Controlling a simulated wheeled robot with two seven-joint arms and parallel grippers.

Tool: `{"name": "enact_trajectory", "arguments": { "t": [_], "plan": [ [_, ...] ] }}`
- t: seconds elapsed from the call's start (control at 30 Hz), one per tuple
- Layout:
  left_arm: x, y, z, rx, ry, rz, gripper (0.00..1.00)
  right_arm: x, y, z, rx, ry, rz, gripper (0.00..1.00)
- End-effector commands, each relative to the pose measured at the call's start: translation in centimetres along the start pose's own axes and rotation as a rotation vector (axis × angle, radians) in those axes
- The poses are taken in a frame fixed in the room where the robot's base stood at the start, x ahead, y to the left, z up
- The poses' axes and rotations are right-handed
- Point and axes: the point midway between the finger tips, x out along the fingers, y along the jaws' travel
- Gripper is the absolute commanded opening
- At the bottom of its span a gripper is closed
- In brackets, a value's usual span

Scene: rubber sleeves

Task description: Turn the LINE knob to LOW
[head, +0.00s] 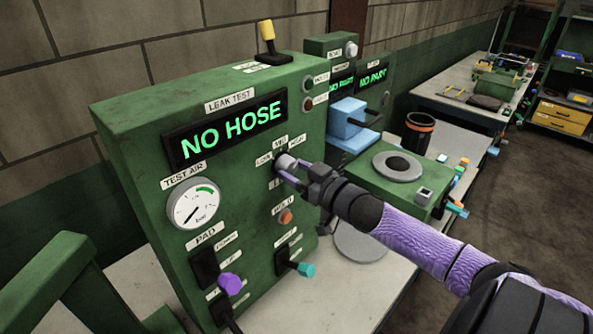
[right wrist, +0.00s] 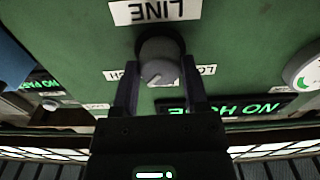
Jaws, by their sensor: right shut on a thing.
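The LINE knob (head: 285,162) is a grey round knob on the green leak test panel (head: 140,118). LOW, MED and HIGH labels sit around it. My right gripper (head: 289,172) is shut on this knob. In the right wrist view, which is upside down, the knob (right wrist: 160,58) sits between the two fingers (right wrist: 159,88) below the LINE label (right wrist: 155,11). A small white mark shows on its face, apparently slanting towards the lower left, the HIGH side. My left gripper is not in view.
The display (head: 225,130) reads NO HOSE. A gauge (head: 194,204), a purple-tipped lever (head: 229,284), a teal-tipped lever (head: 306,269) and an orange button (head: 286,216) share the panel. A blue fixture (head: 347,125) and a dark cup (head: 418,132) stand behind my right arm.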

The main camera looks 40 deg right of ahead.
Motion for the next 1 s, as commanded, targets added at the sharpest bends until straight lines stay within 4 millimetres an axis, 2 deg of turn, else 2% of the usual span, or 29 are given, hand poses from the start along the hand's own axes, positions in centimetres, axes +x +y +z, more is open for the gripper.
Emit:
{"name": "enact_trajectory", "arguments": {
  "t": [0.27,1.0],
  "plan": [
    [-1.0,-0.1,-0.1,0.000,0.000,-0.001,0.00,0.0,0.1,-0.1,-0.184,-0.002,0.001,0.00],
    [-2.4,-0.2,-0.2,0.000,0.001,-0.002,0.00,0.0,0.2,0.0,-0.888,-0.002,0.000,0.00]
  ]
}}
